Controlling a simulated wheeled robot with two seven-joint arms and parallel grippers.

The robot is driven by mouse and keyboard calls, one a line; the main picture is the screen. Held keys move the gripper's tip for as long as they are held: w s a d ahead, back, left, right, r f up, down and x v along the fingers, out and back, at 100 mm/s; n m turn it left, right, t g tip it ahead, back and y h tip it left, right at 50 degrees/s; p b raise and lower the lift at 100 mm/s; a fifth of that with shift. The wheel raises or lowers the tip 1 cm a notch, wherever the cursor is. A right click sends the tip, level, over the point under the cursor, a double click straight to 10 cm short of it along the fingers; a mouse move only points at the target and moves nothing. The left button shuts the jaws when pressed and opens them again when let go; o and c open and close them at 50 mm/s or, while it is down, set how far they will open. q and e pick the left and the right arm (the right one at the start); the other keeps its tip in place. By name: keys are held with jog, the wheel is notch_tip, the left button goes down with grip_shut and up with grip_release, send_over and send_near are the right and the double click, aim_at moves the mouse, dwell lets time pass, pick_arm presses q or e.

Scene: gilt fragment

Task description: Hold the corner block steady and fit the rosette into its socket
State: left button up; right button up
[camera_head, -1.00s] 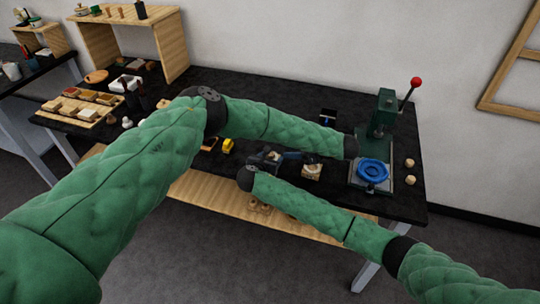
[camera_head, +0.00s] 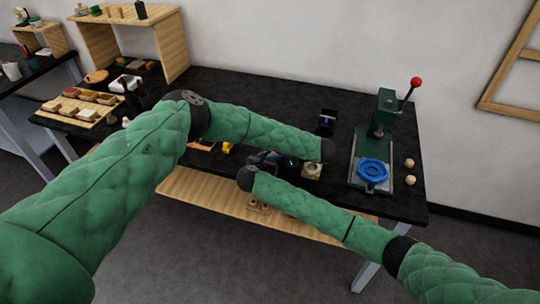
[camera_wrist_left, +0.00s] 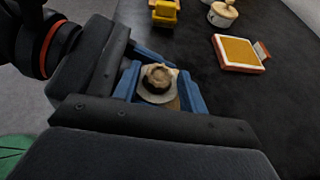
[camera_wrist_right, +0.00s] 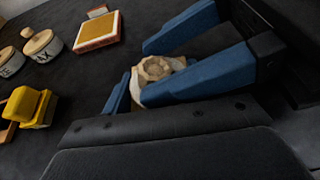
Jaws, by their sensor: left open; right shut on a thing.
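The corner block (camera_head: 313,172) is a small pale block on the black bench, left of the green press. A round, scalloped brown piece that looks like the rosette (camera_wrist_left: 158,76) lies at its top; I cannot tell how deep it sits. It also shows in the right wrist view (camera_wrist_right: 152,69). In the head view my arms hide much of both grippers.
A green press (camera_head: 384,115) with a red-knobbed lever and a blue round dish (camera_head: 373,170) stands at right. A yellow object (camera_wrist_right: 30,106), lidded jars (camera_wrist_right: 42,44) and a gold pad (camera_wrist_right: 97,31) stand nearby.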

aim_at(274, 153)
pick_arm(q)
jog(key=c, duration=0.8)
jog(key=shift+r, duration=0.1)
jog(key=shift+g+h, duration=0.3)
jog(key=shift+h, duration=0.1)
jog(key=r, duration=0.3)
jog(key=s+r, duration=0.1)
jog(key=r, duration=0.3)
jog(key=shift+s+a, duration=0.15)
jog(key=shift+s, duration=0.05)
jog(key=shift+f+n, duration=0.3)
jog(key=shift+n, duration=0.1)
jog(key=shift+w+f+n+g, duration=0.15)
jog(key=shift+n+g, duration=0.15)
jog(key=shift+g, duration=0.2)
jog(key=shift+w+r+n+g+h, duration=0.3)
jog(key=shift+w+r+n+g, duration=0.4)
jog(key=shift+n, duration=0.1)
jog(key=shift+w+n+g, duration=0.1)
jog(key=shift+n+g, duration=0.2)
jog(key=shift+h, duration=0.4)
